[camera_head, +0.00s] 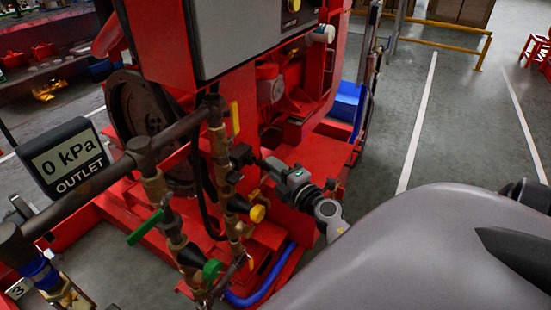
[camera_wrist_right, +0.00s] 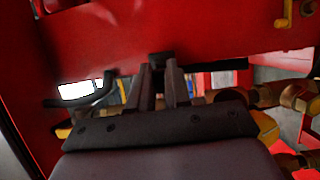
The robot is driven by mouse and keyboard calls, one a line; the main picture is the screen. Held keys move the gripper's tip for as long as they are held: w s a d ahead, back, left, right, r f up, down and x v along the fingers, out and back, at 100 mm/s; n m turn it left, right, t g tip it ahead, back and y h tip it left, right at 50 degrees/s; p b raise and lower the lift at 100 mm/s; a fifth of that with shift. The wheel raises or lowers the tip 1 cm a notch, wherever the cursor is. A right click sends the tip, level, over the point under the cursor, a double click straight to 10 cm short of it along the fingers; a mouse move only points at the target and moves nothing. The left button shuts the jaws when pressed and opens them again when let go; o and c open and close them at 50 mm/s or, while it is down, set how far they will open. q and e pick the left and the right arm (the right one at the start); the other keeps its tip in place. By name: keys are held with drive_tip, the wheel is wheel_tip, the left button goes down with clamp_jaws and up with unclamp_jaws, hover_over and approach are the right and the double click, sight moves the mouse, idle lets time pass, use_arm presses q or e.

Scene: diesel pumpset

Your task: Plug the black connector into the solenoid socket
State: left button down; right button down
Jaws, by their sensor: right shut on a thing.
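My right gripper (camera_head: 264,164) reaches in from the right, level with the brass valve piping. In the right wrist view its two fingers (camera_wrist_right: 163,82) are close together, shut on a small black piece, the black connector (camera_wrist_right: 160,57). In the head view, a black block (camera_head: 240,155) sits on the brass pipework just left of the fingertips. It looks like the solenoid, but the socket itself cannot be made out. I cannot tell whether the connector touches it. My left gripper is not in view.
A dark pipe (camera_head: 85,203) with an outlet pressure display (camera_head: 68,158) crosses on the left. The red pumpset frame (camera_head: 330,150) stands behind. Open floor (camera_head: 420,120) lies to the right.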

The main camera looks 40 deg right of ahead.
sight(269, 169)
drive_tip(key=shift+w+a+p, duration=0.15)
drive_tip(key=shift+w+a, duration=0.05)
drive_tip(key=shift+w, duration=0.45)
drive_tip(key=shift+w+a+p, duration=0.15)
drive_tip(key=shift+w+a, duration=0.05)
drive_tip(key=shift+w, duration=0.45)
drive_tip(key=c, duration=1)
unclamp_jaws()
drive_tip(key=shift+s, duration=0.1)
drive_tip(key=s, duration=0.6)
drive_tip(key=shift+s+a, duration=0.4)
drive_tip(key=shift+a, duration=0.05)
